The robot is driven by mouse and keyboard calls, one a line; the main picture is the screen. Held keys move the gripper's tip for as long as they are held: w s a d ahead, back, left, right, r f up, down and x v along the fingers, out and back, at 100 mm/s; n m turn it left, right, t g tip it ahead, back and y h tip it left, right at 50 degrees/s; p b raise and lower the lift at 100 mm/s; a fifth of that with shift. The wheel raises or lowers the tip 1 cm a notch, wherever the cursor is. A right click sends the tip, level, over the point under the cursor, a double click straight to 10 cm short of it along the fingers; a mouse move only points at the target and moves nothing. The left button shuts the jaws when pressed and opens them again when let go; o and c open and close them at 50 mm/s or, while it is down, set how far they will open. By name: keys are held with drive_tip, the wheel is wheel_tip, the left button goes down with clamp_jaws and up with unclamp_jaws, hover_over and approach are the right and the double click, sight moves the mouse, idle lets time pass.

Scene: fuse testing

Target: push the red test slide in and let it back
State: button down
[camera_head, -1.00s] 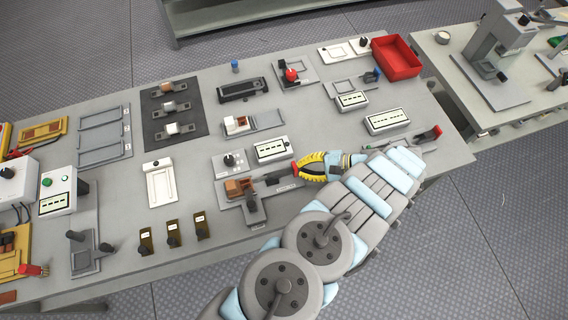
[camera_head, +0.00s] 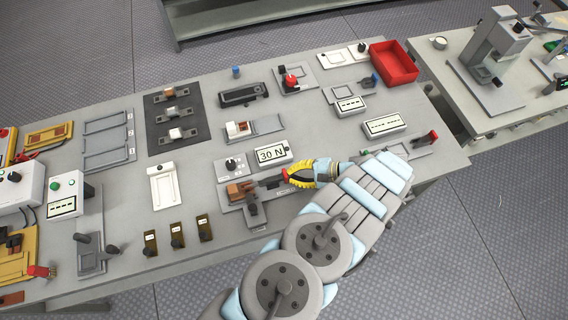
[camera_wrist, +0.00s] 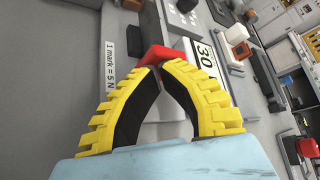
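The red test slide (camera_wrist: 163,54) shows in the wrist view just beyond my fingertips, touching or almost touching them. My gripper (camera_wrist: 160,67) has yellow ribbed fingers whose tips come together, with a gap only further back. In the head view my gripper (camera_head: 287,174) points left at the end of the test fixture (camera_head: 256,215), and the slide is mostly hidden there. The fixture carries a brown block (camera_head: 238,191) at its left. The display (camera_head: 272,153) behind it reads 30 N, and part of that reading (camera_wrist: 207,60) shows in the wrist view.
A label (camera_wrist: 111,60) reads "1 mark = 5 N". A knob box (camera_head: 231,165) stands left of the display. A fixture with a red handle (camera_head: 433,136) lies to the right, near my arm. A red bin (camera_head: 395,63) is at the back right. Several fuse holders stand front left.

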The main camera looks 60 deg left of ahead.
drive_tip(key=shift+f, duration=0.1)
drive_tip(key=shift+w+d+f+b, duration=0.1)
drive_tip(key=shift+w+d+b, duration=0.05)
drive_tip(key=shift+w+b, duration=0.4)
drive_tip(key=shift+w+d+b, duration=0.25)
drive_tip(key=shift+w+b, duration=0.65)
drive_tip(key=shift+b, duration=0.25)
drive_tip(key=shift+w+d, duration=0.1)
drive_tip(key=shift+w, duration=0.15)
drive_tip(key=shift+w+d+r+b, duration=0.1)
drive_tip(key=shift+w+r+b, duration=0.1)
drive_tip(key=shift+w+b, duration=0.5)
drive_tip(key=w+b, duration=0.1)
drive_tip(key=w+d+r+b, duration=0.1)
drive_tip(key=b, duration=0.1)
drive_tip(key=shift+w, duration=0.35)
drive_tip(key=shift+w+r+b, duration=0.35)
drive_tip(key=shift+r, duration=0.05)
